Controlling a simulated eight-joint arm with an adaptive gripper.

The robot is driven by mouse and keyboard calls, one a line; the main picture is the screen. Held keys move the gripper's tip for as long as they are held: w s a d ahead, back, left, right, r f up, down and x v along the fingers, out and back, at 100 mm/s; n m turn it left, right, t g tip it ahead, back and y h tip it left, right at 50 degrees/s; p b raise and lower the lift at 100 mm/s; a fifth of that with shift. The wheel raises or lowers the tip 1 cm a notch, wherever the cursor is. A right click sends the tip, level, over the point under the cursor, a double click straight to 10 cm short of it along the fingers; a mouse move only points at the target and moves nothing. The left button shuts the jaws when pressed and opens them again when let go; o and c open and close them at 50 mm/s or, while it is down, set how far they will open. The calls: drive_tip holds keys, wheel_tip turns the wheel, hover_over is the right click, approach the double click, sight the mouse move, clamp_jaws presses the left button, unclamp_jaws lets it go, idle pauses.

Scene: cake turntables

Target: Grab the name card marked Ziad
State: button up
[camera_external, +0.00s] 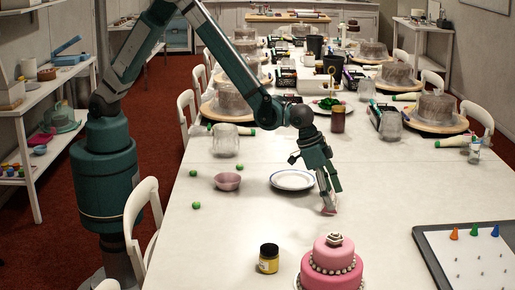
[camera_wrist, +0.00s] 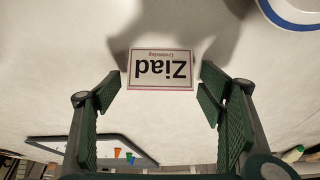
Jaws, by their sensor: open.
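The name card marked Ziad (camera_wrist: 160,69) is white with a pinkish border and black letters, which appear upside down in the wrist view. Smaller print on it is hard to read. My gripper (camera_wrist: 158,95) is open, with one green-padded finger to each side of the card's near edge in that view. The card appears to lie beyond the fingertips, with nothing held. In the external view my gripper (camera_external: 328,203) points down close to the white table, right of the blue-rimmed plate, and largely hides the card there.
The blue-rimmed plate (camera_external: 293,180) is just left of my gripper. A pink tiered cake (camera_external: 332,262) and a yellow jar (camera_external: 269,259) stand in front. A dark-edged board (camera_external: 470,255) with coloured cones lies right.

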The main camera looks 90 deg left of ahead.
sight(331, 194)
drive_tip(key=shift+c, duration=0.6)
drive_tip(key=c, duration=0.6)
drive_tip(key=shift+c, duration=0.2)
drive_tip(key=shift+r, duration=0.1)
drive_tip(key=shift+r+p, duration=1.05)
drive_tip(key=shift+r, duration=3.85)
